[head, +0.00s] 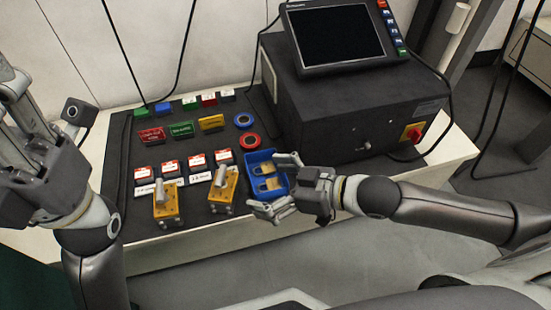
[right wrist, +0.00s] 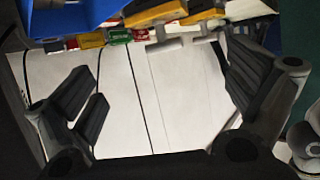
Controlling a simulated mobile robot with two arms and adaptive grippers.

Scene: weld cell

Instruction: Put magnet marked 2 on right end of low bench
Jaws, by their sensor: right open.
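A bench with a black top (head: 128,222) stands in front of me in the head view. Several red-and-white blocks (head: 196,162) stand in a row on it; their markings are too small to read, so I cannot tell which thing is the magnet marked 2.
Coloured blocks (head: 181,130) and blue and red rings (head: 249,141) lie behind. A large black machine (head: 350,115) with a screen (head: 335,35) fills the right side. Cables hang nearby.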

